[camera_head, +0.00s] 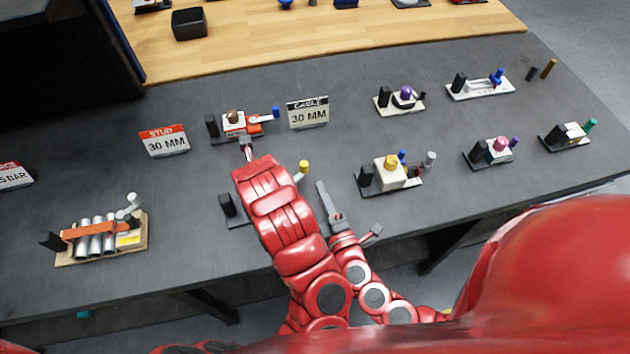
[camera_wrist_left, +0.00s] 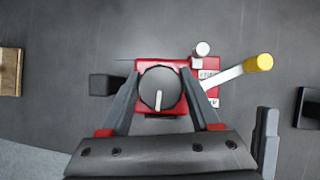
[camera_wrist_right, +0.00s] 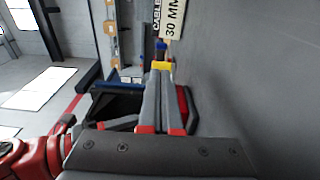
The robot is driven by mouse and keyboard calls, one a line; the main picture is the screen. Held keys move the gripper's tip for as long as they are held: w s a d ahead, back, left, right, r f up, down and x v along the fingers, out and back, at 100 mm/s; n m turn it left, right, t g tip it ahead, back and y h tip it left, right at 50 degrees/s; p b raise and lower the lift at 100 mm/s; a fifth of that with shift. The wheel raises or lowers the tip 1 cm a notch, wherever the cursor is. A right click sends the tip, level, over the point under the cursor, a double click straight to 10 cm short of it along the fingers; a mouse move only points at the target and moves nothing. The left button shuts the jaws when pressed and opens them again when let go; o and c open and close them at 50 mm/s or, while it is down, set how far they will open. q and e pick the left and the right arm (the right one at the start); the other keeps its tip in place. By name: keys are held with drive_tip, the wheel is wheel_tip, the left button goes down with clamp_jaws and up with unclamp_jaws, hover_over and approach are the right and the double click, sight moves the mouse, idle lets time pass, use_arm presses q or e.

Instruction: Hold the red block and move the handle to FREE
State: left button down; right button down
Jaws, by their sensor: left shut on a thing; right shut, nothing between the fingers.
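The red block (camera_wrist_left: 147,64) shows in the left wrist view, with a round dark knob (camera_wrist_left: 160,88) with a white mark on top. My left gripper (camera_wrist_left: 161,75) is shut on this block, its fingers on either side of the knob. In the head view my left arm hides the block and left gripper. A pale handle with a yellow end (camera_wrist_left: 258,63) slants up right beside the block; its yellow end shows in the head view (camera_head: 303,166). My right gripper (camera_head: 321,185) is shut and empty, just short of the yellow end, which shows beyond its fingertips in the right wrist view (camera_wrist_right: 161,67).
A black block (camera_head: 228,205) stands left of the held device. Another device with a blue-ended handle (camera_head: 275,112) is behind, near STUB (camera_head: 165,141) and CABLE (camera_head: 308,113) signs. A device with an ochre top (camera_head: 391,160) stands at right. Bare grey table lies between them.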

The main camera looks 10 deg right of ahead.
drive_tip(key=s, duration=0.3)
drive_tip(key=s+d, duration=0.1)
drive_tip(key=s, duration=0.2)
drive_tip(key=s+d, duration=0.1)
drive_tip(key=s, duration=0.2)
drive_tip(key=shift+d, duration=0.15)
use_arm(q)
drive_tip(key=shift+c, duration=0.2)
unclamp_jaws()
drive_tip(key=shift+r, duration=0.1)
